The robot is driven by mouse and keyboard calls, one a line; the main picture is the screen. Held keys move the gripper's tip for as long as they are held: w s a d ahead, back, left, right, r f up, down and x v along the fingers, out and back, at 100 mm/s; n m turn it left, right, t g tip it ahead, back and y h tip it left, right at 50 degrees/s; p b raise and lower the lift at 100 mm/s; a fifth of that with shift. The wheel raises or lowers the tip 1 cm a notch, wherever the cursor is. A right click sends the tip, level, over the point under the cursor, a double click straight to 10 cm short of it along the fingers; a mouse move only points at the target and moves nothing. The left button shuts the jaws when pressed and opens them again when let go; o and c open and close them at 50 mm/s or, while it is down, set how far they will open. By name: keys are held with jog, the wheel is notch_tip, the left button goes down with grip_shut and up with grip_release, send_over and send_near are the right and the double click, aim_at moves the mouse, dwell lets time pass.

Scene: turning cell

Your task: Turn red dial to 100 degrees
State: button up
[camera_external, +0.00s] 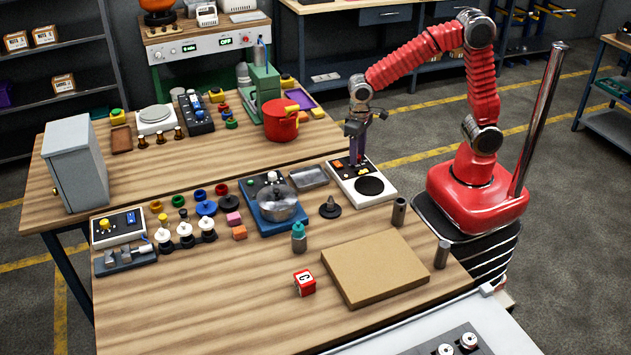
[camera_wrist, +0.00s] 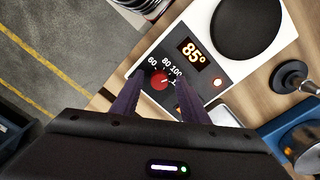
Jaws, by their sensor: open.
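The red dial (camera_wrist: 160,79) is on the white hotplate panel (camera_wrist: 222,70), with printed marks 60, 80 and 100 around it. The display (camera_wrist: 194,53) beside it reads 85°. In the external view the white hotplate (camera_external: 347,170) stands at the right side of the bench, with its black round plate (camera_external: 369,186). My gripper (camera_wrist: 157,90) is open, its two dark fingers reaching over the panel on either side of the dial in the wrist view. It also shows above the hotplate in the external view (camera_external: 357,157). Whether the fingers touch the dial, I cannot tell.
A red pot (camera_external: 281,118) stands behind.

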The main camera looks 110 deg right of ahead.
notch_tip(320, 180, up, 14)
jog(key=shift+w+a+f, duration=0.2)
jog(key=shift+w, duration=0.05)
dwell(0.3)
dwell(0.5)
jog(key=s+a+n+t, duration=0.6)
jog(key=s+a+n, duration=0.4)
jog(key=s+a, duration=0.4)
jog(key=shift+s+a+n, duration=0.15)
jog(key=shift+a+n, duration=0.25)
jog(key=shift+a, duration=0.3)
